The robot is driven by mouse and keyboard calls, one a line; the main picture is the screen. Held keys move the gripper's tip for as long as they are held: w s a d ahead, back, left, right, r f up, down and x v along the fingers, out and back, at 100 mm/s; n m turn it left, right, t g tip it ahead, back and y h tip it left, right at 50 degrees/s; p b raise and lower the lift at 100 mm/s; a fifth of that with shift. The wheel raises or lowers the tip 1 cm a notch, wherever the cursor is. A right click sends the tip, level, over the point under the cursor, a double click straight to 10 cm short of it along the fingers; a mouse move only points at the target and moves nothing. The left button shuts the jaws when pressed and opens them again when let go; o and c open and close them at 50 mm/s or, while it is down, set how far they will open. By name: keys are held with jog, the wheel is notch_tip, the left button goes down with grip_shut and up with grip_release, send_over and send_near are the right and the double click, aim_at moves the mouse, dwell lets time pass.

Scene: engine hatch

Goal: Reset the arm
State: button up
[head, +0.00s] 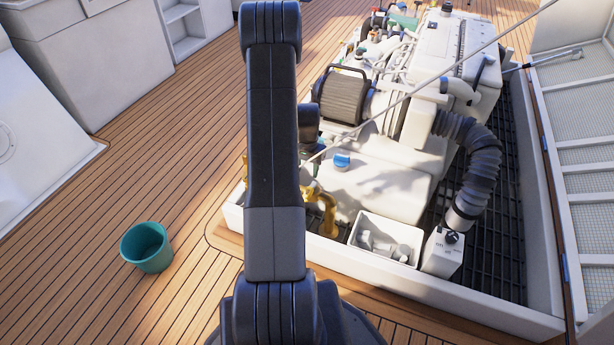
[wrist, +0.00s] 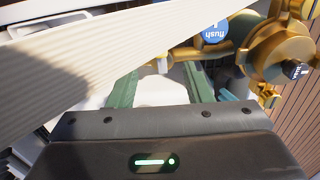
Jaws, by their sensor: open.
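My gripper (wrist: 160,82) shows in the wrist view with its two green fingers apart. Nothing is held between them; a white rounded surface shows beyond the gap. In the head view my dark arm rises through the middle of the picture, in front of the engine hatch, and my gripper cannot be made out there. In the wrist view a brass valve body (wrist: 275,52) with a dark knob is right of the fingers. A blue round tag reading "flush" (wrist: 215,32) is beside it. A pale ribbed strip (wrist: 120,42) crosses the upper left, partly hiding the left finger.
The open hatch has a white rim (head: 440,300) and holds a white engine (head: 440,45), a black corrugated hose (head: 480,160) and a white bin (head: 400,230) with fittings. A teal bucket (head: 147,248) stands on the deck at left. The deck around it is clear.

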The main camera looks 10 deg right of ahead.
aim_at(308, 193)
jog(key=shift+r, duration=0.9)
jog(key=shift+f, duration=0.1)
notch_tip(308, 193, down, 14)
jog(key=b, duration=0.4)
jog(key=shift+r, duration=0.25)
jog(key=shift+d, duration=0.1)
jog(key=shift+s+n, duration=0.1)
jog(key=shift+n, duration=0.2)
